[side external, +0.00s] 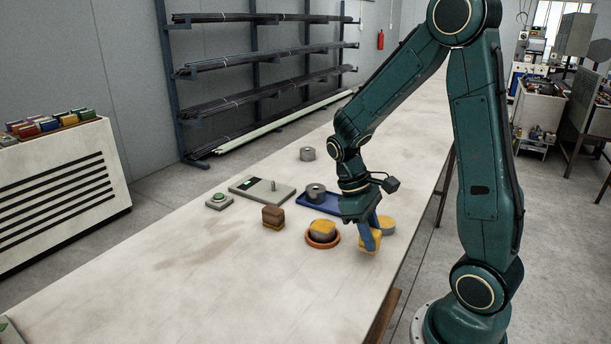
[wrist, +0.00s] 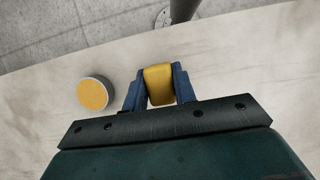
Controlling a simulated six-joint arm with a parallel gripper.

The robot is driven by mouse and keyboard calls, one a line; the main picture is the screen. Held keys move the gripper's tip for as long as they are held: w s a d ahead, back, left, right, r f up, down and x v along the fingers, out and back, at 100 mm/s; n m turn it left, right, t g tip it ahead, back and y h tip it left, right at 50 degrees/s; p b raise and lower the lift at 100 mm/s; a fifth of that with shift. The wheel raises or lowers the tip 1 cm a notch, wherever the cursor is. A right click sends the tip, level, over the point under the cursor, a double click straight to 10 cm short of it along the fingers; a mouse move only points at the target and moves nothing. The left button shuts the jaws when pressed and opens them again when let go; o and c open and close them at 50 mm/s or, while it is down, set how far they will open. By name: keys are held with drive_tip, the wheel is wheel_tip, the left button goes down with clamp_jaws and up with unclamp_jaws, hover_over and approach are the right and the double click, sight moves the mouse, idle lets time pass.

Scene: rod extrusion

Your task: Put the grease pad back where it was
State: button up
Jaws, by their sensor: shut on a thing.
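My gripper (side external: 369,234) is shut on a yellow pad (side external: 368,245), which I take to be the grease pad. In the wrist view the pad (wrist: 158,84) sits between the two blue fingers of my gripper (wrist: 156,88). It is low over the table near the front edge; I cannot tell whether it touches the top. A round grey tin with a yellow top (side external: 386,224) stands just behind the pad, apart from it, and shows to its left in the wrist view (wrist: 94,94).
A brown block (side external: 273,216) stands left of the dish.

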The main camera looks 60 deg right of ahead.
drive_tip(key=shift+f, duration=0.95)
drive_tip(key=shift+f, duration=0.15)
drive_tip(key=o, duration=0.9)
drive_tip(key=shift+o, duration=0.2)
drive_tip(key=v, duration=1.2)
